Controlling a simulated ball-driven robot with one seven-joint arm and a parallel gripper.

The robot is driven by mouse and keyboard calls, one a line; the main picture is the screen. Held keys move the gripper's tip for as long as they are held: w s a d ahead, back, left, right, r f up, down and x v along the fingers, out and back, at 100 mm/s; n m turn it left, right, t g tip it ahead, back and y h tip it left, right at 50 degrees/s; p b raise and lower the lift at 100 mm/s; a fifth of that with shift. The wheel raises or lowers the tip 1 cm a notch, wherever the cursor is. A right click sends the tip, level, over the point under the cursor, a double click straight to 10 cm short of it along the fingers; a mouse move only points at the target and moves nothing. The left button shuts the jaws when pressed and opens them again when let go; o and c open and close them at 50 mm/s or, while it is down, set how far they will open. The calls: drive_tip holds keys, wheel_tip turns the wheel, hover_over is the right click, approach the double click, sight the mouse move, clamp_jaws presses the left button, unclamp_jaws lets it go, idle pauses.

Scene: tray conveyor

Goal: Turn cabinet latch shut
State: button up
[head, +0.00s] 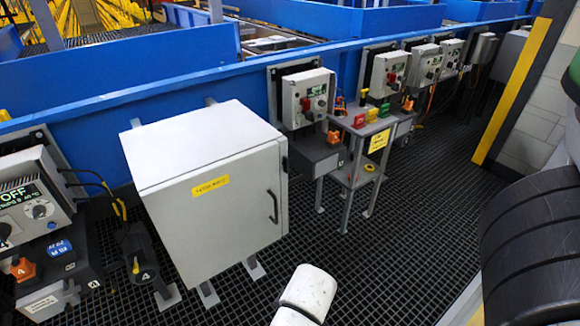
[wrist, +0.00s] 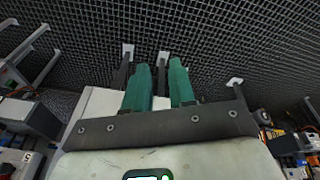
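The cabinet (head: 215,215) is a light grey box with a yellow label, standing on metal feet left of centre in the head view. Its door looks closed. A black curved handle (head: 273,206), which looks like the latch, sits near the door's right edge and hangs roughly upright. My gripper (wrist: 160,62) shows only in the wrist view; its two green fingers stand apart with an empty gap. Beyond it in the wrist view is a pale box surface (wrist: 95,105), likely the cabinet. I cannot see the latch there, and the fingers touch nothing visible.
A blue conveyor wall (head: 120,105) runs behind the cabinet. Control boxes (head: 307,98) and a small stand with coloured buttons (head: 365,125) are to its right. Another control unit (head: 35,205) stands at left. The black grid floor (head: 400,240) in front and right is clear.

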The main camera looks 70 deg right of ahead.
drive_tip(key=shift+o, duration=1)
drive_tip(key=w+d+r+m+t+h+p, duration=0.1)
drive_tip(key=w+d+r+m+t+h, duration=0.1)
drive_tip(key=d, duration=0.6)
drive_tip(key=shift+w+d+m+h, duration=0.25)
drive_tip(key=shift+w+m+h, duration=0.25)
drive_tip(key=shift+m, duration=0.2)
drive_tip(key=m+t+h+p, duration=0.1)
drive_tip(key=t+h+p, duration=0.55)
drive_tip(key=t, duration=0.45)
approach(288, 165)
drive_tip(key=shift+y, duration=0.45)
drive_tip(key=x, duration=0.8)
drive_tip(key=shift+d+r, duration=0.2)
drive_tip(key=shift+d, duration=0.05)
drive_tip(key=shift+c, duration=0.2)
clamp_jaws()
